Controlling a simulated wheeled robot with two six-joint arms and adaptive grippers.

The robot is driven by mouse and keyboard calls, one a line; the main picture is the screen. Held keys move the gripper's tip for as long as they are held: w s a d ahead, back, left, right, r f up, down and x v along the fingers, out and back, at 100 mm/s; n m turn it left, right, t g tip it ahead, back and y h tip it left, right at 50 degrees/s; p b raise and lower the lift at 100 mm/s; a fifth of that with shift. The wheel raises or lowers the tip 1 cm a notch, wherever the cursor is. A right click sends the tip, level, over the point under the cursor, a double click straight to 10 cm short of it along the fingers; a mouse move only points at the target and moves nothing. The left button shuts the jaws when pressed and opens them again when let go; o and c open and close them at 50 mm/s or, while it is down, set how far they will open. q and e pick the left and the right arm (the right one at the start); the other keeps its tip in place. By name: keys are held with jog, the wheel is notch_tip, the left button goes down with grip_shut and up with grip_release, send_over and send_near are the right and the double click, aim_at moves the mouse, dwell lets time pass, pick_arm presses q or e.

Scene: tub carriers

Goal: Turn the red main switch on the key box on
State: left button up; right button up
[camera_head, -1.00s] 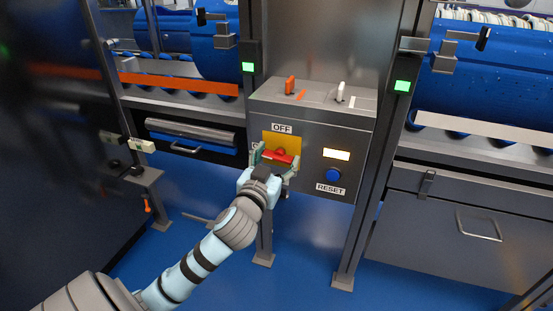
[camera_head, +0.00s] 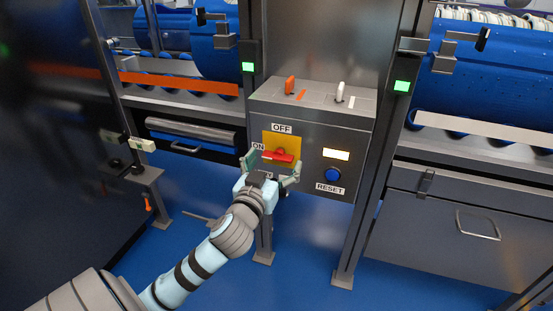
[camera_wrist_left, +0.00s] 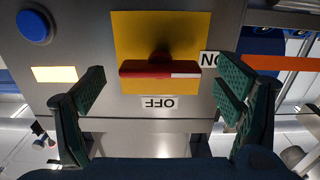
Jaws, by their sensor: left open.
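The key box (camera_head: 310,150) is a grey metal box in the middle of the head view. The red main switch (camera_head: 279,156) is a bar handle on a yellow plate (camera_head: 294,144) on its front. The bar lies crosswise, and in the left wrist view the red switch (camera_wrist_left: 150,69) has its white-marked end toward the ON label (camera_wrist_left: 209,60). The OFF label (camera_head: 282,128) is above the plate. My left gripper (camera_head: 273,164) is open in front of the switch; in the left wrist view its fingers (camera_wrist_left: 162,85) stand wide on either side, apart from the bar. My right gripper is not seen.
A blue RESET button (camera_head: 333,175) and a lit yellow lamp (camera_head: 336,154) are right of the switch. An orange toggle (camera_head: 290,84) and a white toggle (camera_head: 340,91) stand on the box top. Metal posts (camera_head: 365,205) flank the box; blue floor below is clear.

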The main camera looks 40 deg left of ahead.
pick_arm(q)
jog(key=v, duration=0.5)
jog(key=shift+s+d, duration=0.15)
jog(key=shift+s, duration=0.25)
